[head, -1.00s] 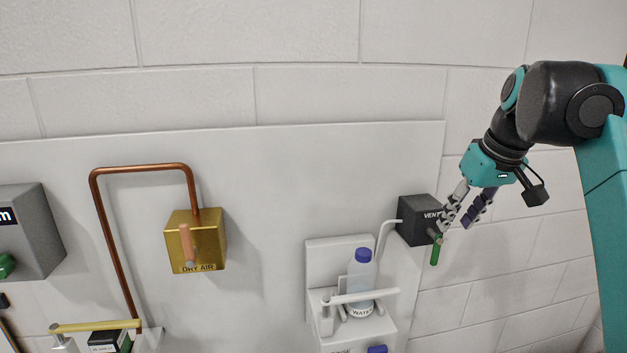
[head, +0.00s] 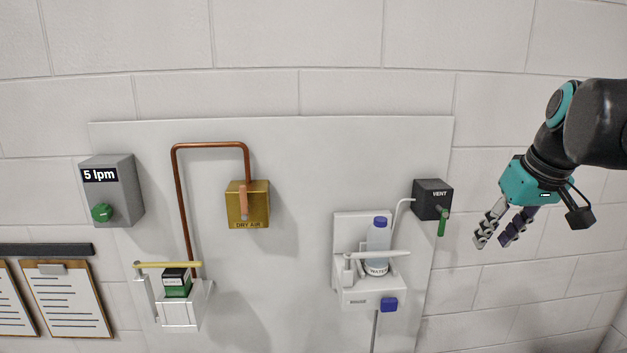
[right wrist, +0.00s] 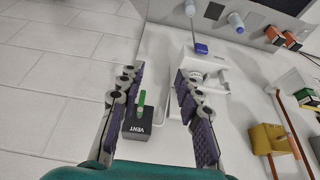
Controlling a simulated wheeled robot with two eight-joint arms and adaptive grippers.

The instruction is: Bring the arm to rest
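My right gripper (head: 498,242) hangs in the air to the right of the black VENT box (head: 432,198) in the head view, apart from it and empty. In the right wrist view my right gripper (right wrist: 158,115) shows its two fingers spread wide, with the VENT box (right wrist: 138,124) seen between them farther off. The VENT box has a green handle (head: 442,223) that points down. My left gripper is not in view.
A white holder (head: 358,294) with a water bottle (head: 378,235) stands left of the VENT box. Farther left are the brass DRY AIR box (head: 247,205), a copper pipe (head: 181,195), a grey 5 lpm box (head: 118,185) and clipboards (head: 68,300). Free wall lies right of the panel.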

